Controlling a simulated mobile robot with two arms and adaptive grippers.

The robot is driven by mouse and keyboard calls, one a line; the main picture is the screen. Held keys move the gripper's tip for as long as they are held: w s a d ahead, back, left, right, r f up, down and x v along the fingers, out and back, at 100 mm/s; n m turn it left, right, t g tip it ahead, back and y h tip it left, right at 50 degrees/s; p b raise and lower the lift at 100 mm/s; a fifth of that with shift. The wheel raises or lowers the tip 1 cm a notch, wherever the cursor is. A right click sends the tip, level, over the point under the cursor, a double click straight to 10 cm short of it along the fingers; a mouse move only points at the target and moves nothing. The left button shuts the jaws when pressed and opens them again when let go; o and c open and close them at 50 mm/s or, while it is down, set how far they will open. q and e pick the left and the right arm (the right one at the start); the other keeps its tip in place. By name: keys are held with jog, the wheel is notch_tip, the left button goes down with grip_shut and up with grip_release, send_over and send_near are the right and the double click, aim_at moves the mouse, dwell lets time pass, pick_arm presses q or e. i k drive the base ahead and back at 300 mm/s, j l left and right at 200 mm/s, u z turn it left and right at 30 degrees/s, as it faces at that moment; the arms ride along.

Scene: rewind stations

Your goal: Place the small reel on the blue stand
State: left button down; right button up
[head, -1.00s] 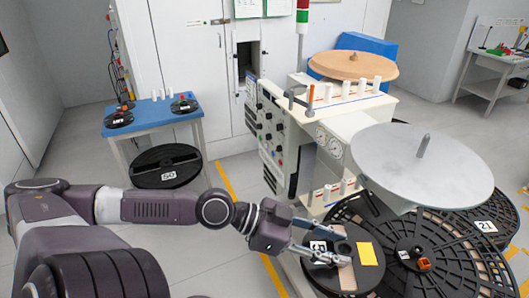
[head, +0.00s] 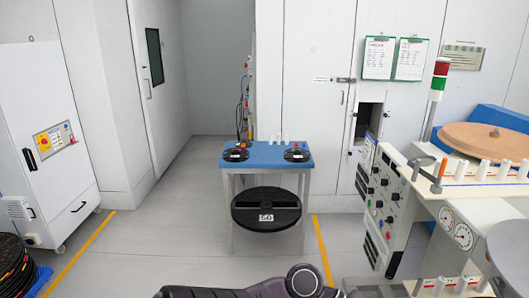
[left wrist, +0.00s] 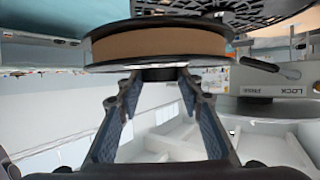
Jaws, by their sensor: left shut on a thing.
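The small reel (left wrist: 155,47), with black flanges and brown tape between them, fills the upper middle of the left wrist view. My left gripper (left wrist: 158,76) is shut on the dark hub at the reel's underside. In the head view only a piece of my left arm shows at the bottom edge; the gripper and the held reel are out of that view. The blue stand (head: 268,154) is ahead near the centre, with two small black reels, a left one (head: 236,155) and a right one (head: 297,155), on its top. My right gripper is not in view.
White pegs (head: 285,138) stand at the stand's back edge, and a large black reel (head: 266,216) sits under its top. The machine with dials (head: 384,197) is at the right. Floor in front of the stand is clear. A white cabinet (head: 45,140) is at the left.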

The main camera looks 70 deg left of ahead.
aim_at(267, 156)
jog(key=i+j+u, duration=0.1)
jog(key=j, duration=0.55)
jog(key=i+j, duration=0.1)
jog(key=j, duration=0.5)
jog(key=i+j+u, duration=0.15)
jog(key=j, duration=0.5)
jog(key=i+j+u, duration=0.1)
jog(key=j, duration=0.55)
jog(key=i+j, duration=0.2)
jog(key=j, duration=0.4)
jog(key=i+j+u, duration=0.15)
jog(key=j, duration=0.45)
jog(key=i+j+u, duration=0.1)
jog(key=j, duration=0.5)
jog(key=i+j, duration=0.3)
jog(key=j, duration=0.25)
jog(key=u, duration=0.05)
